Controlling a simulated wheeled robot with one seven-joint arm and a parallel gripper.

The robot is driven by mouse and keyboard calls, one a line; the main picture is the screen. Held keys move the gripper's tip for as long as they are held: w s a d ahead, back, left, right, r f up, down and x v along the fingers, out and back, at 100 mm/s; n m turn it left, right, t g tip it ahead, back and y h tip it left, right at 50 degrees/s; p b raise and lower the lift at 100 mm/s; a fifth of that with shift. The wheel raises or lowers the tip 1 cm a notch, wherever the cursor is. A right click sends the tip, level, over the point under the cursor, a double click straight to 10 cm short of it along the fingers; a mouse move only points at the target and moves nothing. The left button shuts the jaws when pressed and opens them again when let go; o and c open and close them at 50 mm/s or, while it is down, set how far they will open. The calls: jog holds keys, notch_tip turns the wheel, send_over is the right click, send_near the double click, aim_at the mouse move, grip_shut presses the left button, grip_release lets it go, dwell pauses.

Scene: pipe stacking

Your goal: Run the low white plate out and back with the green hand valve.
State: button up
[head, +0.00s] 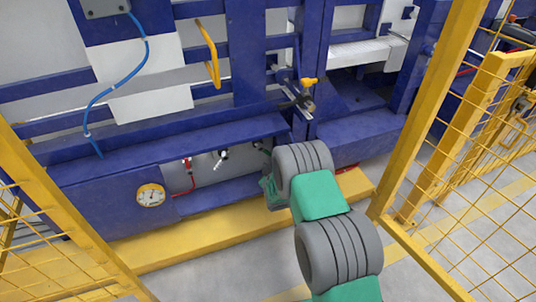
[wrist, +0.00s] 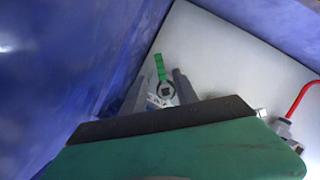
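The green hand valve shows in the wrist view as an upright green lever (wrist: 160,67) on a round metal body with a dark square centre. My gripper (wrist: 158,88) is open, with one grey finger on each side of the valve body. I cannot tell whether either finger touches it. In the head view my arm reaches into the low recess of the blue machine and hides the gripper and valve. White plates show in the head view at upper right (head: 365,54) and left (head: 150,88). I cannot tell which the task calls low.
Blue machine walls flank my gripper closely in the wrist view, with a pale panel (wrist: 218,55) behind. A red hose (wrist: 302,96) is at right. A gauge (head: 151,195) and red-handled valve (head: 188,164) are left of my arm. Yellow mesh fences stand on both sides.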

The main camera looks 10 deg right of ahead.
aim_at(268, 153)
jog(key=b+x, duration=0.3)
jog(key=x, duration=0.4)
jog(key=shift+w+f+b, duration=0.25)
jog(key=shift+b, duration=0.05)
jog(key=shift+w, duration=0.2)
jog(key=shift+r, duration=0.1)
jog(key=shift+c, duration=0.4)
grip_shut()
dwell(0.3)
